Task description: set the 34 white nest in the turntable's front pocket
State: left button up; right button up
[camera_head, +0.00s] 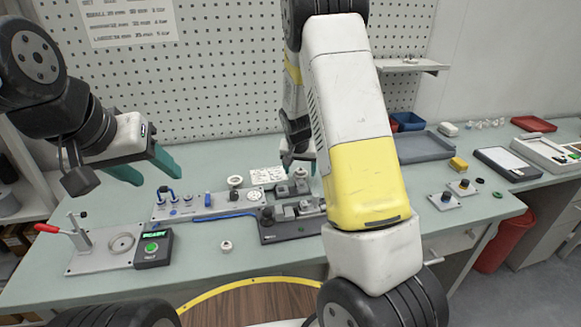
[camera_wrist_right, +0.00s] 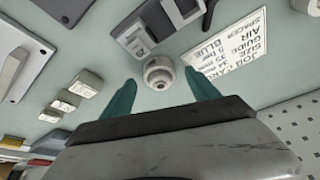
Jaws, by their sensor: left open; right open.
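A small pale ring-shaped piece (camera_wrist_right: 158,70) with a central hole sits on the bench in the right wrist view, beside the printed job card. No size mark on it can be read, so I cannot tell whether it is the 34 white nest. My right gripper (camera_wrist_right: 161,84) is open, with its teal fingers either side of the piece and apart from it. In the head view this gripper (camera_head: 300,164) is partly hidden behind my right arm. My left gripper (camera_head: 148,168) is open and empty above the bench's left part. I cannot surely pick out the turntable or its front pocket.
The job card (camera_head: 266,174) lies near the pegboard. A dark fixture (camera_head: 290,231) stands mid-bench, with another pale ring (camera_head: 226,247) to its left. A red-handled lever plate (camera_head: 103,252) and a green-lit box (camera_head: 153,249) are at left. My right arm hides some bench.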

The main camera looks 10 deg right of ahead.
jog(key=shift+x, duration=0.75)
grip_shut()
